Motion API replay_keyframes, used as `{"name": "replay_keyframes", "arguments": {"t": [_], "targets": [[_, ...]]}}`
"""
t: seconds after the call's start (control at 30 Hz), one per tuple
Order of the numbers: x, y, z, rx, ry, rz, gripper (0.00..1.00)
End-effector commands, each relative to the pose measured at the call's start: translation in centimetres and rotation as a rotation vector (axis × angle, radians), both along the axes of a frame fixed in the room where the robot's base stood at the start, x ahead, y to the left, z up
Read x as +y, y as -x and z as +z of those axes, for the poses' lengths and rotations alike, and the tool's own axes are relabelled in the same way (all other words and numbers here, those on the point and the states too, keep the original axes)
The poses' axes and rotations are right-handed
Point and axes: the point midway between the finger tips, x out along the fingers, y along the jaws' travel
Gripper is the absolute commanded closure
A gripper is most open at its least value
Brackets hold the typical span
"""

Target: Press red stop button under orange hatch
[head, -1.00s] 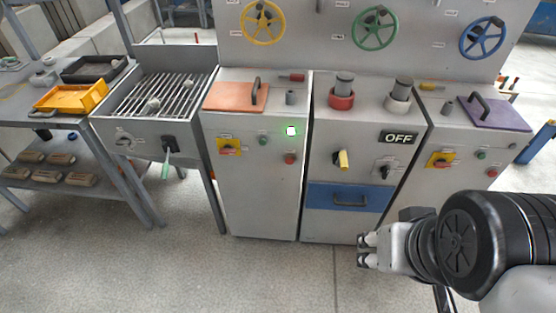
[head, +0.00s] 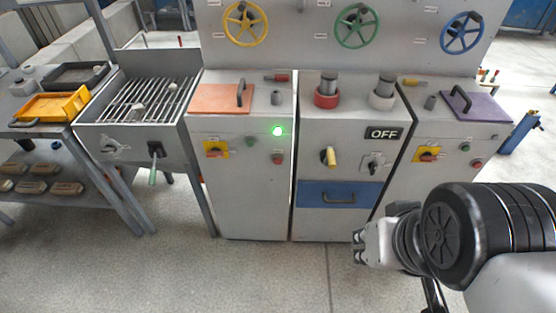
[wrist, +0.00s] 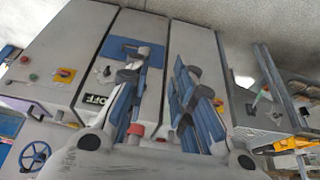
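The orange hatch (head: 222,98) lies closed, with a dark handle, on top of the left cabinet (head: 240,195). Below it on the front panel is the small round red stop button (head: 277,158), right of and below a green button (head: 250,141). A lit green lamp (head: 277,131) sits above the red button. My gripper (head: 358,247) is at lower right in the head view, in front of the cabinets and apart from them. In the wrist view its blue-padded fingers (wrist: 155,98) are spread with nothing between them. I cannot make out the stop button there.
A yellow-and-red rotary switch (head: 216,149) is left of the buttons. The middle cabinet has a yellow-handled switch (head: 329,157) and a blue drawer (head: 338,194). The right cabinet has a purple hatch (head: 474,107) and another red button (head: 476,163). The floor in front is clear.

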Motion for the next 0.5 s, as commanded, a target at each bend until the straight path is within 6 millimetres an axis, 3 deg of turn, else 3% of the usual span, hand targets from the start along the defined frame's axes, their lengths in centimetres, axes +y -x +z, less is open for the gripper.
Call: {"name": "replay_keyframes", "arguments": {"t": [0.3, 0.5], "targets": [[0.00, 0.00, 0.00, 0.000, 0.000, 0.000, 1.00], [0.00, 0.00, 0.00, 0.000, 0.000, 0.000, 1.00]]}}
